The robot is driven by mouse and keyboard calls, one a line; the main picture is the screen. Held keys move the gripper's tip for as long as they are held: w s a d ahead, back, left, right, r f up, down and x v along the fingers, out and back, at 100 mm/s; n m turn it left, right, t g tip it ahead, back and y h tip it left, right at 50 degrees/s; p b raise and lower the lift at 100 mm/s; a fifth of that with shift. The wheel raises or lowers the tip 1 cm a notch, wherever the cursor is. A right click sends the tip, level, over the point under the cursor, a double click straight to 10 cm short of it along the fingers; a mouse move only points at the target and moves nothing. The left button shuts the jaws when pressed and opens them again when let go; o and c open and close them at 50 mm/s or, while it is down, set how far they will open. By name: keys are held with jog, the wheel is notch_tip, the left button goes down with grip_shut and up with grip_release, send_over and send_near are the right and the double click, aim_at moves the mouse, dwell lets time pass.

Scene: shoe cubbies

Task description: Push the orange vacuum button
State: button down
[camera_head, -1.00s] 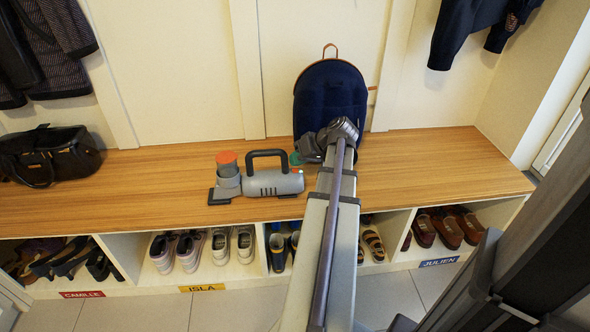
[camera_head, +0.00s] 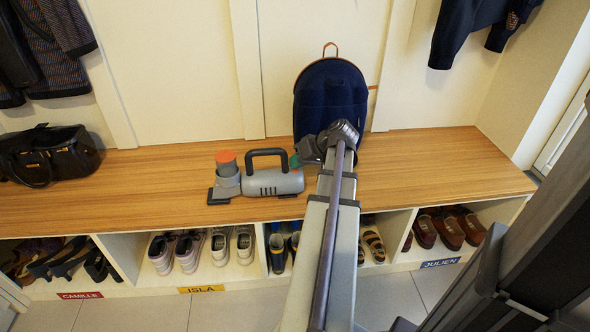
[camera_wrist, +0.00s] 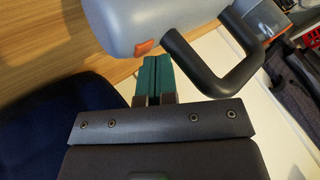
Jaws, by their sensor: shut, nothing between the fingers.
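The grey handheld vacuum (camera_head: 272,183) lies on the wooden bench with its black loop handle (camera_head: 266,153) up and an orange-topped cup (camera_head: 226,157) at its left end. In the wrist view the orange button (camera_wrist: 146,47) sits on the end of the vacuum's grey body (camera_wrist: 125,18), beside the black handle (camera_wrist: 232,60). My gripper (camera_wrist: 154,62) has its teal fingers shut and empty, with the tips right by the button. I cannot tell whether they touch it. In the head view my gripper (camera_head: 295,161) is at the vacuum's right end, partly hidden by my arm.
A dark blue backpack (camera_head: 328,98) stands on the bench against the wall, just behind my wrist. A black bag (camera_head: 48,155) sits at the far left. Cubbies with several pairs of shoes are below the bench (camera_head: 430,165). The bench right of my arm is clear.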

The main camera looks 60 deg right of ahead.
jog(key=shift+r+p, duration=0.6)
notch_tip(320, 180, up, 6)
jog(key=p, duration=0.6)
